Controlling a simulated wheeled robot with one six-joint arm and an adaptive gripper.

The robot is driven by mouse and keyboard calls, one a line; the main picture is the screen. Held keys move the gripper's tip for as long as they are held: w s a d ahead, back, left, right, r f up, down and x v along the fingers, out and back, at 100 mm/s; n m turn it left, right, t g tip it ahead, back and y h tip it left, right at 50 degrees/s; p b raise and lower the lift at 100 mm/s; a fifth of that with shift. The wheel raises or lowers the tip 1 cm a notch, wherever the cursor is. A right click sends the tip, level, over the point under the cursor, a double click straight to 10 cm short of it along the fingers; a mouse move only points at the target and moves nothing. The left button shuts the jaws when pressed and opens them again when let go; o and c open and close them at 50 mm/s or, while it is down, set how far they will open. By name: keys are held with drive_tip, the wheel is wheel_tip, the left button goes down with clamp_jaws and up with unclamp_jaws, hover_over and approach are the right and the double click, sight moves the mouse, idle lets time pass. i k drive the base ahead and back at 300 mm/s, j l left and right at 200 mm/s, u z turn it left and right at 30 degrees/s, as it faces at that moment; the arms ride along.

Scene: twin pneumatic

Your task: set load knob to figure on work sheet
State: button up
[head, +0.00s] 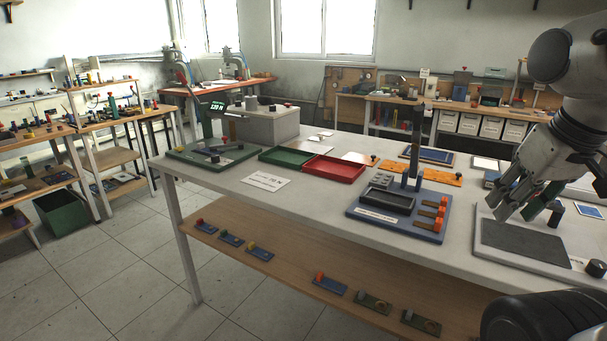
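A white sheet with a printed line (265,181) lies on the table's left half; its figure is too small for me to read surely. A small display with green digits (217,106) stands on a green-based station (190,153) at the table's far left; its digits are also hard to read. I cannot tell for sure which part is the load knob. A dark round knob (596,268) sits at the front right, by a grey plate with a dark pad (523,241). My gripper (515,214) hangs over that pad, fingers apart, with nothing seen between them.
A blue fixture board (359,211) with a dark tray and orange-tipped parts stands mid-table. Red (337,172) and green (284,157) trays lie behind. A dark upright post (415,150) rises from the fixture. A short dark cylinder (555,208) stands right beside my gripper.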

sight(215, 158)
drive_tip(key=i+j+z, duration=0.1)
drive_tip(key=j, duration=0.25)
drive_tip(key=i+j+z, duration=0.25)
drive_tip(key=j, duration=0.4)
drive_tip(key=i+j+z, duration=0.15)
drive_tip(key=j, duration=0.25)
drive_tip(key=i+j+z, duration=0.1)
drive_tip(key=j, duration=0.25)
drive_tip(key=i+j, duration=0.1)
drive_tip(key=j, duration=0.25)
drive_tip(key=i+j, duration=0.1)
drive_tip(key=j, duration=0.2)
drive_tip(key=i+j, duration=0.1)
drive_tip(key=j, duration=0.25)
drive_tip(key=j+u, duration=0.1)
drive_tip(key=u, duration=0.2)
drive_tip(key=i+j+u, duration=0.1)
drive_tip(key=u, duration=0.2)
